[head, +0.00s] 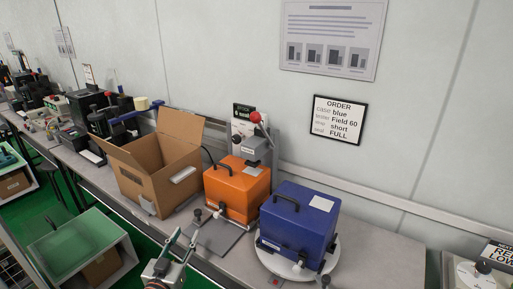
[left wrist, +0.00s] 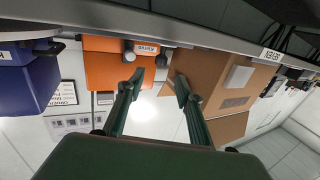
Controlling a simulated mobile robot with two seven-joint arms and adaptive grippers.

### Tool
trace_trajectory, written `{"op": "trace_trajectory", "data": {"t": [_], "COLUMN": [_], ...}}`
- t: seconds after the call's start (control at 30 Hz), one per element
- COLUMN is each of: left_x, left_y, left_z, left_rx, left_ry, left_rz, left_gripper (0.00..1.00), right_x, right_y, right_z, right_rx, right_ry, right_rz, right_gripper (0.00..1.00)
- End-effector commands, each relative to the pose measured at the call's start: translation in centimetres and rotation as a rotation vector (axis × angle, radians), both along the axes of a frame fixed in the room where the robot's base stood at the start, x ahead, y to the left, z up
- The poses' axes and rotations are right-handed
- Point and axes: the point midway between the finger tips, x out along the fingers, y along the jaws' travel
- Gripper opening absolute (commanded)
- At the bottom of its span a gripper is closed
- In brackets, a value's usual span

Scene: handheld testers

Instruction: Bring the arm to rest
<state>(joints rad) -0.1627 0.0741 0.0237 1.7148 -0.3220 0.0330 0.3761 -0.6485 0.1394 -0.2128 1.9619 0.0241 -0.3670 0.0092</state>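My left gripper (head: 184,240) is at the front of the bench in the head view, in front of the grey plate and the open cardboard box. In the left wrist view, which looks upside down, its two green fingers (left wrist: 158,86) stand apart with nothing between them. An orange case (head: 236,188) and the cardboard box (head: 158,172) are beyond the fingers; the orange case (left wrist: 112,62) and box (left wrist: 212,82) also show in the wrist view. A blue case (head: 297,222) sits on a round white turntable (head: 277,264). My right gripper is not in view.
A press with a red ball handle (head: 256,117) stands behind the orange case. A grey plate (head: 219,236) lies before it. An order sign (head: 339,120) hangs on the wall. The bench right of the turntable (head: 380,248) is clear.

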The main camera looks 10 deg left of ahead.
Motion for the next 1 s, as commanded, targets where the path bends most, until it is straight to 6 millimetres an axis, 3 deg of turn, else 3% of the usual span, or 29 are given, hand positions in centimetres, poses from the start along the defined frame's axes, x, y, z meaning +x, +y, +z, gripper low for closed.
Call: {"op": "trace_trajectory", "data": {"t": [0.17, 0.27, 0.5, 0.7, 1.0], "left_x": [-1.8, -4.0, -11.3, -17.2, -22.8], "left_y": [0.2, 0.5, 1.5, 2.4, 3.4], "left_z": [-1.1, -2.1, -3.8, -4.0, -3.4], "left_rx": [0.094, 0.195, 0.453, 0.624, 0.77], "left_ry": [0.103, 0.217, 0.518, 0.724, 0.897], "left_rz": [0.028, 0.053, 0.075, 0.058, 0.022], "left_gripper": [0.35, 0.35, 0.35, 0.35, 0.35], "right_x": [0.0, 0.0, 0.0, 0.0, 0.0], "right_y": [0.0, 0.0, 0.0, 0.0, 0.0], "right_z": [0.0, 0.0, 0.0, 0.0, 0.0], "right_rx": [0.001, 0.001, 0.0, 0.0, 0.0], "right_ry": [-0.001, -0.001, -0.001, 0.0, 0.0], "right_rz": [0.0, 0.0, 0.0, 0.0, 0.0], "right_gripper": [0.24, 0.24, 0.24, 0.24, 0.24]}}
